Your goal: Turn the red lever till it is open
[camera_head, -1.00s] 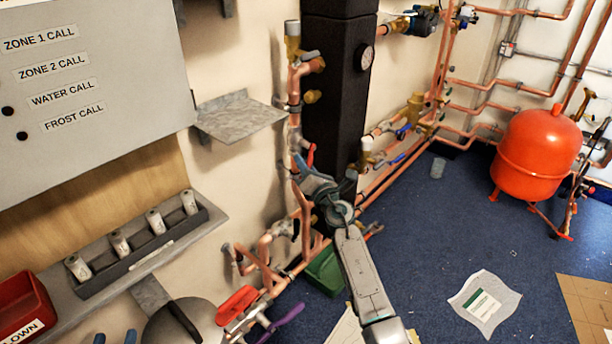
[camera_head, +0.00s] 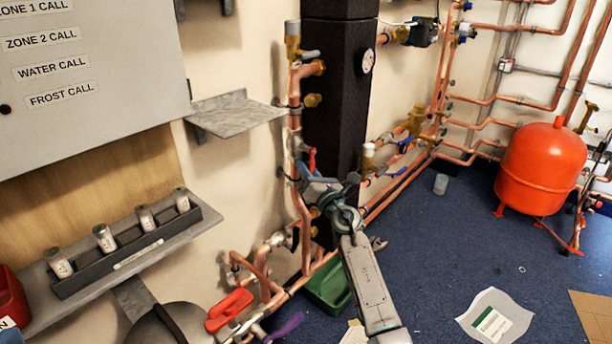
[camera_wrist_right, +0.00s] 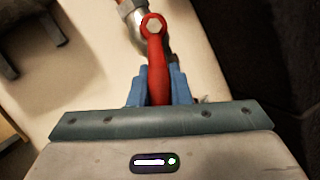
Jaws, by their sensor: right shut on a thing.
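The red lever (camera_head: 312,160) sits on the vertical copper pipe left of the black column. Only a short red part of it shows in the head view, above my right gripper (camera_head: 309,182). In the right wrist view the red lever (camera_wrist_right: 157,75) runs down from a hex nut at its top into my right gripper (camera_wrist_right: 158,92). The blue fingers are shut on its lower part, one on each side. The pale valve body behind the nut is partly hidden. My left gripper is not in view.
A second red handle (camera_head: 229,309) and a purple handle (camera_head: 284,326) sit on lower pipes. The black column (camera_head: 334,120) stands right beside the gripper. A grey wall shelf (camera_head: 232,115) juts out at left. A green bin (camera_head: 330,288) is on the floor below.

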